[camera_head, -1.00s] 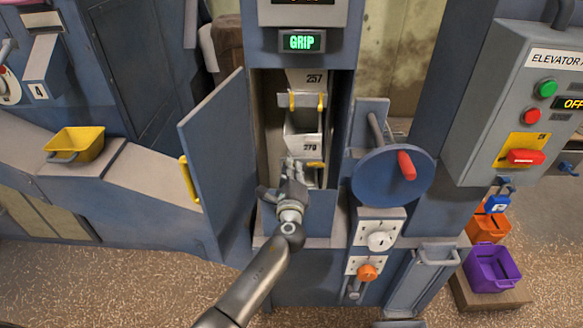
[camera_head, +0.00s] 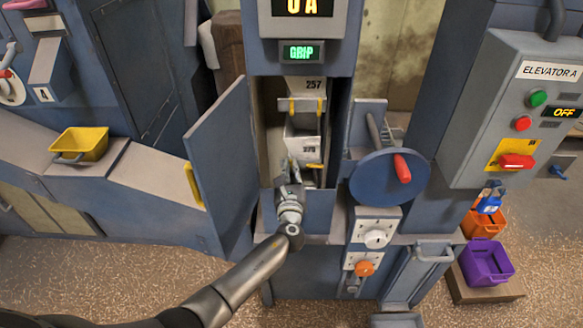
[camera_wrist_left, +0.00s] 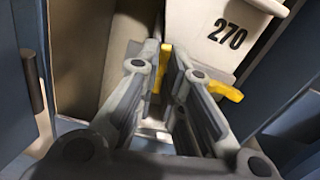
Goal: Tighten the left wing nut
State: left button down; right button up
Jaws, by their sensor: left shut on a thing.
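Inside the open elevator housing, a pale bucket (camera_head: 303,148) marked 270 hangs below another pale bucket (camera_head: 305,84) marked 257. In the left wrist view, the yellow left wing nut (camera_wrist_left: 165,56) shows between my left fingertips. My left gripper (camera_head: 293,165) is shut on it, and it also shows in the left wrist view (camera_wrist_left: 164,50). The gripper mostly hides this wing nut in the head view. The yellow right wing nut (camera_head: 315,166) lies just right of the fingers, apart from them. My right gripper is not in view.
The open blue door (camera_head: 220,165) stands close to the left of my arm. A blue handwheel (camera_head: 375,180) with a red handle juts out on the right. Yellow wing nuts (camera_head: 320,106) sit on the upper bucket. A lit sign (camera_head: 301,53) reads GRIP.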

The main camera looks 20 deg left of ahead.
pick_arm(q)
jog(key=shift+m+p, duration=0.3)
jog(key=shift+m, duration=0.5)
jog(key=c, duration=1.6)
grip_release()
jog(key=shift+o, duration=0.2)
jog(key=shift+s, duration=0.1)
jog(key=v, duration=1.2)
